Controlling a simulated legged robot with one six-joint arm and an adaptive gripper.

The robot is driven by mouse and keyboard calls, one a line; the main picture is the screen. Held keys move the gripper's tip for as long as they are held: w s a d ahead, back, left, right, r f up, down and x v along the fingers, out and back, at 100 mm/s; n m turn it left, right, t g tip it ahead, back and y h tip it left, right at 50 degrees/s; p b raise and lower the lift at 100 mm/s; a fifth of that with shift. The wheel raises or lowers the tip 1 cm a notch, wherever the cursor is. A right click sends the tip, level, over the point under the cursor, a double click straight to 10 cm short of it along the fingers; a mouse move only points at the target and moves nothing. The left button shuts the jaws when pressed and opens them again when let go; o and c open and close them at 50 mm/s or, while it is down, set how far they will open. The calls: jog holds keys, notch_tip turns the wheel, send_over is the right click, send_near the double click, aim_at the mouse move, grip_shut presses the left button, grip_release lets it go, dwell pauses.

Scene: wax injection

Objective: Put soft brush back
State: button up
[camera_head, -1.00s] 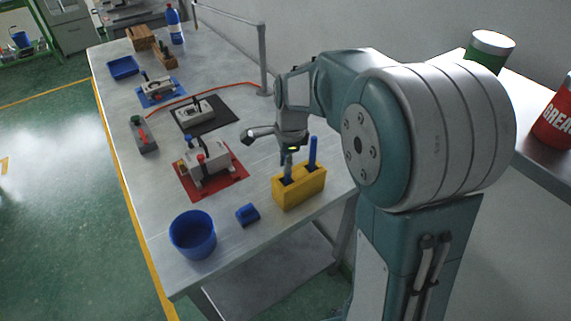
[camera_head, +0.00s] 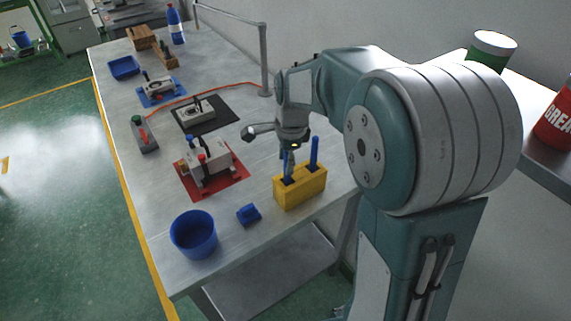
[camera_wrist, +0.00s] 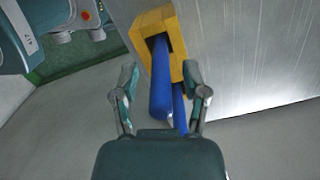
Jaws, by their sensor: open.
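The yellow two-slot holder (camera_head: 300,194) stands near the table's front right edge, with two blue brush handles upright in it. One blue handle (camera_head: 314,152) is at the right slot. The other (camera_head: 288,166) is at the left slot, just below my gripper (camera_head: 289,155). In the wrist view my gripper (camera_wrist: 162,88) is open, with a blue handle (camera_wrist: 159,80) between its spread fingers and the second handle (camera_wrist: 179,108) beside it. The holder (camera_wrist: 150,22) shows beyond the fingertips. The bristle ends are hidden in the holder, so I cannot tell which brush is the soft one.
A blue cup (camera_head: 193,238) and a small blue block (camera_head: 248,214) stand left of the holder. A clamp device on a red mat (camera_head: 222,188) lies behind them. A metal post (camera_head: 263,60) rises from the table's far side. Bare table separates these things.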

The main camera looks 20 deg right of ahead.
jog(key=r, duration=0.7)
jog(key=d+r, duration=0.1)
jog(key=r, duration=0.2)
jog(key=shift+r, duration=0.15)
jog(key=shift+s+a+r, duration=0.1)
jog(key=shift+s+r, duration=0.1)
jog(key=s+f+n+t+h, duration=0.1)
jog(key=s+n+t, duration=0.4)
jog(key=s+n, duration=1.2)
jog(key=shift+s+a+n+t, duration=0.3)
jog(key=shift+s+n, duration=0.1)
jog(key=shift+s, duration=1.35)
